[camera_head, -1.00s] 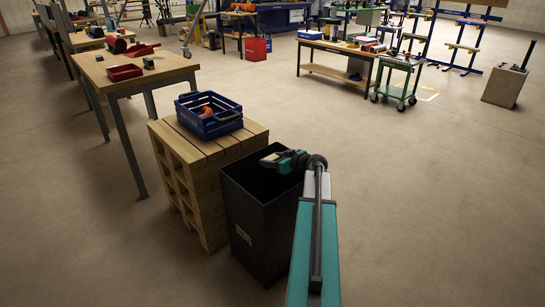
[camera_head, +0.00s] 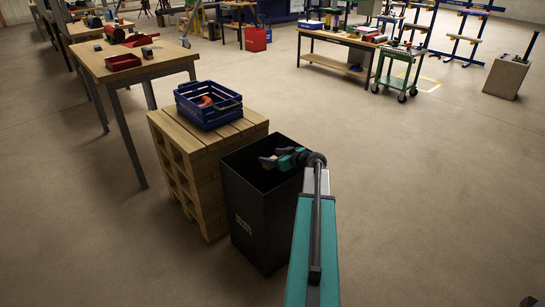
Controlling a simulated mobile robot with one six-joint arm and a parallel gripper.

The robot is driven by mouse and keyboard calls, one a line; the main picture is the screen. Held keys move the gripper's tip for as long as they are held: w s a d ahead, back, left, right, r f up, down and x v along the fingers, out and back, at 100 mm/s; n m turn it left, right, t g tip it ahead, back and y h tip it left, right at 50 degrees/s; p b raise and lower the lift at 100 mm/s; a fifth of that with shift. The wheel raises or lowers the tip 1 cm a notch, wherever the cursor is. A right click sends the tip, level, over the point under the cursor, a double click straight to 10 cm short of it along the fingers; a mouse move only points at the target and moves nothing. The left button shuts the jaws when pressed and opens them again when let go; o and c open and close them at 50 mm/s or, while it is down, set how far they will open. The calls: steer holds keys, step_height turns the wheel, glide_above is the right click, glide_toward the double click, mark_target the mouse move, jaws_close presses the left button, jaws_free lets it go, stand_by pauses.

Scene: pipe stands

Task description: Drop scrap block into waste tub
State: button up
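The waste tub (camera_head: 251,226) is a tall black open-topped bin with pale lettering on its front, standing on the floor in the centre. My gripper (camera_head: 273,157) is at the end of my teal and grey arm, over the tub's mouth near its back right. Its two pale fingertips look spread, with a dark gap between them. I see no scrap block between them. The tub's inside is dark and its bottom is hidden, so I cannot tell whether a block lies there.
A wooden pallet stack (camera_head: 190,165) stands close to the tub's left, bearing a blue crate (camera_head: 207,117) with an orange thing inside. A wooden table (camera_head: 140,67) with red bins is at the upper left. A workbench (camera_head: 330,40) and green cart (camera_head: 395,85) stand behind.

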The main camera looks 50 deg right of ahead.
steer(key=shift+o, duration=0.9)
steer(key=shift+s+f+b, duration=0.1)
steer(key=shift+s+b, duration=0.45)
steer(key=shift+s+a+b, duration=0.15)
steer(key=shift+s+b, duration=0.65)
steer(key=shift+s, duration=0.4)
steer(key=shift+s, duration=0.15)
steer(key=b+v, duration=0.1)
steer(key=v, duration=0.6)
steer(key=shift+s+r+b, duration=0.3)
steer(key=shift+r, duration=0.05)
steer(key=shift+s, duration=0.1)
